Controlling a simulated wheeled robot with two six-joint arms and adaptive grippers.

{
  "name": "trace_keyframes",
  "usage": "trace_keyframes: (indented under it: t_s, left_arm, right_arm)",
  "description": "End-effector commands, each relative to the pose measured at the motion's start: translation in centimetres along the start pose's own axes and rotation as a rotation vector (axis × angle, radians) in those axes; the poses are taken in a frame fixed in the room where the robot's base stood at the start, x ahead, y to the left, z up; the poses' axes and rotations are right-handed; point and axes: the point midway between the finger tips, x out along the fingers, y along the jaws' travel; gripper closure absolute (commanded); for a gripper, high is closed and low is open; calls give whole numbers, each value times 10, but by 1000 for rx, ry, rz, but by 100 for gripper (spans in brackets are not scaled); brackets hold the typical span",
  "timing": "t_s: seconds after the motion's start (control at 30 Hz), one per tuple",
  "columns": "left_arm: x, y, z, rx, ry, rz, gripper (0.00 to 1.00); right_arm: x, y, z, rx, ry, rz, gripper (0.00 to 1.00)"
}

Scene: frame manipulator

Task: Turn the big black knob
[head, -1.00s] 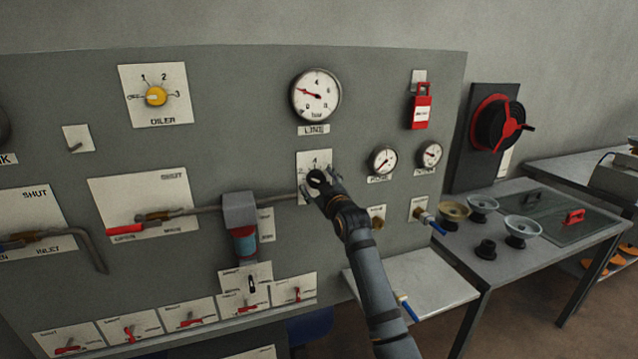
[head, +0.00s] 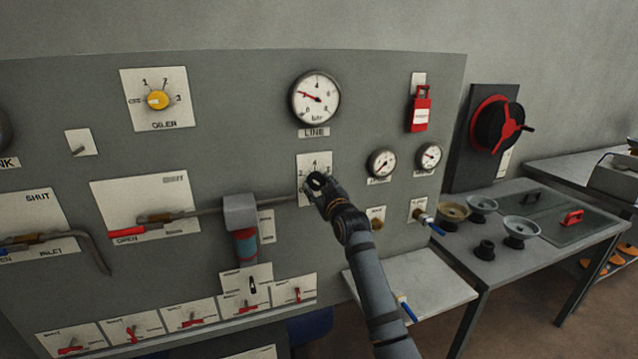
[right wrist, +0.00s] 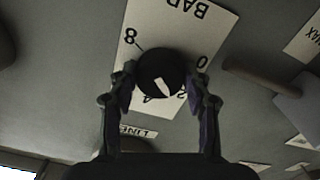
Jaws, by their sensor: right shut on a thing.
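The big black knob (right wrist: 160,72) is round with a white pointer mark, on a white BAR plate (right wrist: 175,25) with numbers around it. In the right wrist view the mark points down and slightly right, near the 2 and 4. My right gripper (right wrist: 163,88) has one finger on each side of the knob and is shut on it. In the head view the right gripper (head: 322,190) covers much of the knob (head: 317,181), below the LINE gauge. My left gripper is not in view.
A yellow OILER knob (head: 157,100) is at upper left. A grey pipe (head: 210,211) and a red-blue cylinder (head: 244,245) lie left of my gripper. A table (head: 490,255) with bowls stands further right.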

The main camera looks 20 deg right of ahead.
Motion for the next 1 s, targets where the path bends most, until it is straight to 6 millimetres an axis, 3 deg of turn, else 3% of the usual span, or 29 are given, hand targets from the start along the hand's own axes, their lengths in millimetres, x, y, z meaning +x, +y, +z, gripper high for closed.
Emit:
trace_keyframes:
  t_s: [0.6, 1.0]
  left_arm:
    - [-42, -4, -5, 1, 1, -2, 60]
    - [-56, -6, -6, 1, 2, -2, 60]
  right_arm:
    - [0, -1, -3, 561, -2, 0, 83]
    - [0, -2, -2, 796, -2, 0, 83]
